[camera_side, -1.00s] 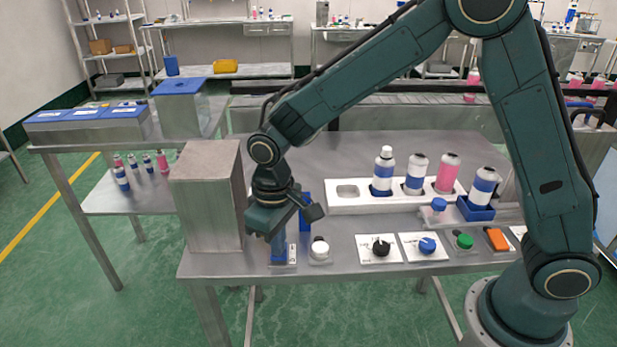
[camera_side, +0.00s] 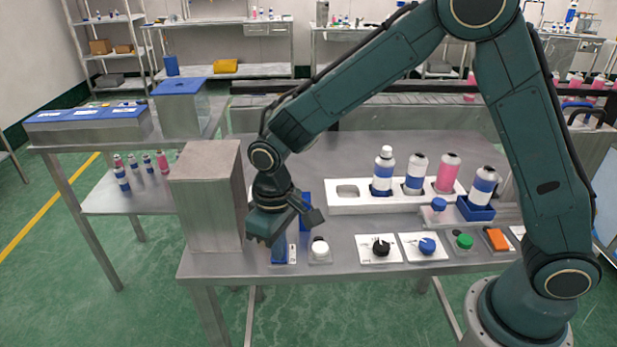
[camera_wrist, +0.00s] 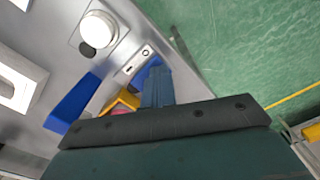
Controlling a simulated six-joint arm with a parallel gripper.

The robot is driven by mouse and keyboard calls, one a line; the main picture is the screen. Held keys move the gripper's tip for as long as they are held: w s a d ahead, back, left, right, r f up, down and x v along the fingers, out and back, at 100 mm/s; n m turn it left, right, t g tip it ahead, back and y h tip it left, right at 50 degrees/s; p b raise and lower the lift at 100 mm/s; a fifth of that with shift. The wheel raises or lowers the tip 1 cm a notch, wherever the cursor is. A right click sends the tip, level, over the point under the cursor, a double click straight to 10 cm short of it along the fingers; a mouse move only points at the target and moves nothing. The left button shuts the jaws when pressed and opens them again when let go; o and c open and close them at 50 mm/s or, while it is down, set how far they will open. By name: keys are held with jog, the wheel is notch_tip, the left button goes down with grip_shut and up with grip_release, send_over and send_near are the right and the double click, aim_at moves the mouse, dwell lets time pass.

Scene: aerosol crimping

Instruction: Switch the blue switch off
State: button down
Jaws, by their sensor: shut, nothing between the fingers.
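The blue switch (camera_side: 279,254) is on a small pale plate at the table's front left edge in the side view. In the wrist view the blue switch (camera_wrist: 148,74) lies beside a white plate with marks, partly hidden behind my finger. My gripper (camera_side: 269,240) is shut and empty, just above the switch in the side view. In the wrist view my shut gripper (camera_wrist: 157,88) overlaps the switch. I cannot tell whether they touch, or which way the switch is tipped.
A white round button (camera_side: 319,248) is just right of the switch. A tall grey box (camera_side: 206,200) stands close on the left. A blue upright piece (camera_side: 305,212) is behind my gripper. Black (camera_side: 380,247) and blue (camera_side: 427,246) knobs sit farther right.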

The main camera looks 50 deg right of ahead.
jog(key=shift+r, duration=0.15)
jog(key=shift+r, duration=2.65)
jog(key=shift+r, duration=0.15)
notch_tip(320, 180, up, 5)
jog(key=shift+f, duration=0.15)
